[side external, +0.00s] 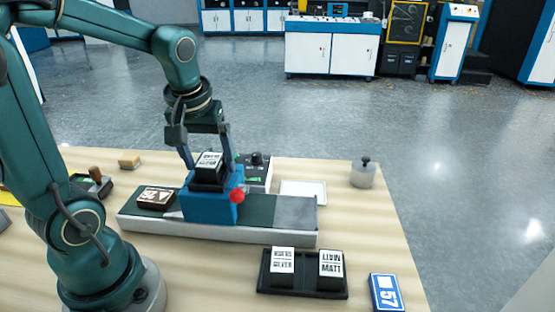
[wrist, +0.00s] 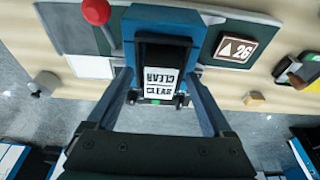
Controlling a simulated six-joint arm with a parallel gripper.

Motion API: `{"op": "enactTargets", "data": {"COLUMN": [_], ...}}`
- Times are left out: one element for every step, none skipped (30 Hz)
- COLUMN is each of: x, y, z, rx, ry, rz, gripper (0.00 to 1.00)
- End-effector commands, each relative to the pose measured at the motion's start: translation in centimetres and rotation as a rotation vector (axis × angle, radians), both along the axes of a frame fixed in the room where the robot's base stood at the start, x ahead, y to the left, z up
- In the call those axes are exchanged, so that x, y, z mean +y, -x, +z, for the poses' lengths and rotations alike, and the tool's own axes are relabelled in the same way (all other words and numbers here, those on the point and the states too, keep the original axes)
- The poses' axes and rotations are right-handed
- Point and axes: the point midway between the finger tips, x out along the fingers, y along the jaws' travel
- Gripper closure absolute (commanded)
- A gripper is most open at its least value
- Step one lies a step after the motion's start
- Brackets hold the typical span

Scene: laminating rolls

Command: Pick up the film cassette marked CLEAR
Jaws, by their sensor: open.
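The film cassette marked CLEAR (wrist: 158,80) is black with a white label carrying the word twice, once upside down. It sits in the top of a blue holder (side external: 210,208) with a red ball knob, on the laminating bed; the cassette also shows in the side view (side external: 209,165). My gripper (side external: 207,160) points down over it, open, with one finger on each side of the cassette. In the wrist view a gap shows between each finger and the cassette. The cassette's lower part is hidden inside the holder.
A black tray (side external: 303,292) in front holds two more cassettes, the right one marked MATT (side external: 331,264). A tile marked 26 (side external: 155,198) lies on the bed (side external: 180,229).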

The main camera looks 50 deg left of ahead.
Motion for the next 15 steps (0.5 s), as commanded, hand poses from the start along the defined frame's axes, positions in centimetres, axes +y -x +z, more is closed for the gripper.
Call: {"op": "enactTargets", "data": {"x": [0.0, 0.0, 0.0, 0.0, -0.01, -0.01, -0.01, -0.01, -0.01, -0.01, -0.01, -0.01, -0.01, 0.0, 0.0], "y": [0.0, 0.0, 0.0, 0.0, 0.0, 0.0, -0.01, -0.01, -0.01, -0.01, -0.01, -0.02, -0.02, -0.03, -0.03], "z": [0.0, 0.01, 0.01, 0.02, 0.02, 0.02, 0.03, 0.03, 0.03, 0.03, 0.03, 0.05, 0.05, 0.06, 0.06], "rx": [0.0, 0.0, 0.0, 0.0, 0.0, 0.0, 0.0, 0.0, 0.0, 0.0, 0.0, -0.001, -0.001, -0.001, -0.001], "ry": [0.0, 0.0, 0.0, 0.0, 0.0, 0.0, 0.0, 0.0, 0.0, 0.0, 0.0, 0.0, 0.0, 0.0, 0.0], "rz": [0.0, 0.0, 0.0, 0.0, 0.0, 0.0, 0.0, 0.0, 0.0, 0.0, 0.0, 0.0, 0.0, 0.0, 0.0], "gripper": [0.15, 0.15, 0.15, 0.23, 0.34, 0.49, 0.61, 0.72, 0.88, 0.99, 1.0, 1.0, 1.0, 1.0, 1.0]}}
